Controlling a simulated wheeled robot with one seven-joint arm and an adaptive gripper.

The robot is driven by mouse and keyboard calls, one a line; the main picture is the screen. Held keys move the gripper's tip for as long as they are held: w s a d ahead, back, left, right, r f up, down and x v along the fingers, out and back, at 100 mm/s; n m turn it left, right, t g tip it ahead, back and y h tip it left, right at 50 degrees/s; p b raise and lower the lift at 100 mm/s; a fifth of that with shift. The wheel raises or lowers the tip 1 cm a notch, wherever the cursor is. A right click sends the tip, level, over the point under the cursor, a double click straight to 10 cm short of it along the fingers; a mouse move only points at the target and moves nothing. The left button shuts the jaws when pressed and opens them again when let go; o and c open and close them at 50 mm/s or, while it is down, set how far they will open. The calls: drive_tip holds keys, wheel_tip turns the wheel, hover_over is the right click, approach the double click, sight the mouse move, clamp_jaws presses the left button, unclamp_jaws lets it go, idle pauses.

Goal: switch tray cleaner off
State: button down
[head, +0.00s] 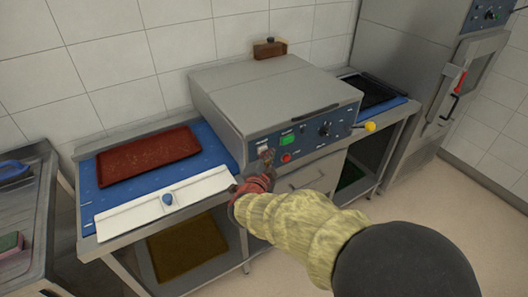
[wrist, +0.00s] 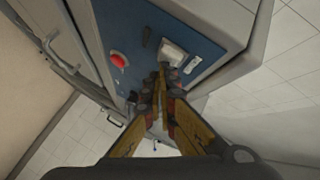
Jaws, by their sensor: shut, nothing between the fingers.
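The tray cleaner (head: 270,90) is a grey metal box with a blue control panel (head: 309,131) on its front. The panel has a lit green switch (head: 288,140), a red button (head: 286,158) and a black knob (head: 324,129). A pale switch (head: 262,148) is at its left end. My gripper (head: 267,157) is shut and empty, just in front of the panel's left end. In the wrist view the fingertips (wrist: 162,72) are close to a pale switch (wrist: 173,53), with the red button (wrist: 118,60) to their left. I cannot tell whether the fingertips touch the panel.
A red tray (head: 150,155) and a white board (head: 165,202) lie on the blue worktop left of the machine. A yellow-knobbed lever (head: 370,126) sticks out at its right. A tall oven (head: 405,70) stands at the right. The floor in front is clear.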

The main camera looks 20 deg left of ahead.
drive_tip(key=shift+d, duration=0.1)
drive_tip(key=shift+s+d, duration=1.95)
drive_tip(key=shift+d, duration=0.25)
